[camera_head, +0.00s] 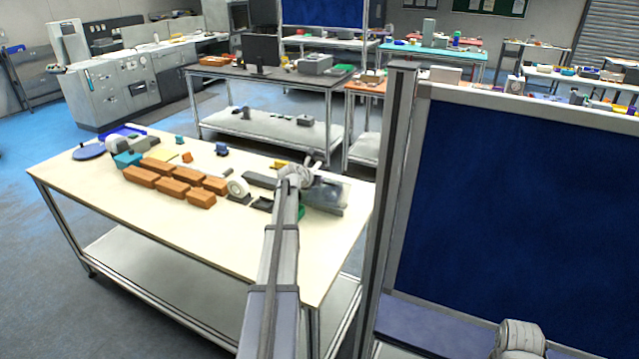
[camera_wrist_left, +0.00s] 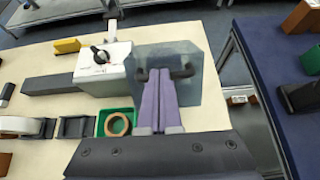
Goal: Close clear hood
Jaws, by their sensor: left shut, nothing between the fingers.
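The clear hood (camera_wrist_left: 200,60) is a see-through grey-blue panel just right of a white box (camera_wrist_left: 96,68) with a black knob in the left wrist view. In the head view the hood (camera_head: 330,192) is at the right end of the cream table, partly behind my left arm. My left gripper (camera_wrist_left: 165,74) is shut and empty, its purple fingers overlapping the hood in the wrist view. I cannot tell whether the fingertips touch it. In the head view the left gripper (camera_head: 311,163) is small and above this end of the table. My right gripper is out of view.
A green tray (camera_wrist_left: 102,128) with an orange ring (camera_wrist_left: 117,124), a dark bar (camera_wrist_left: 48,85) and a yellow block (camera_wrist_left: 66,45) are left of the hood. Several orange-brown blocks (camera_head: 173,186) lie along the cream table (camera_head: 130,215). A blue panel (camera_head: 520,200) stands to the right.

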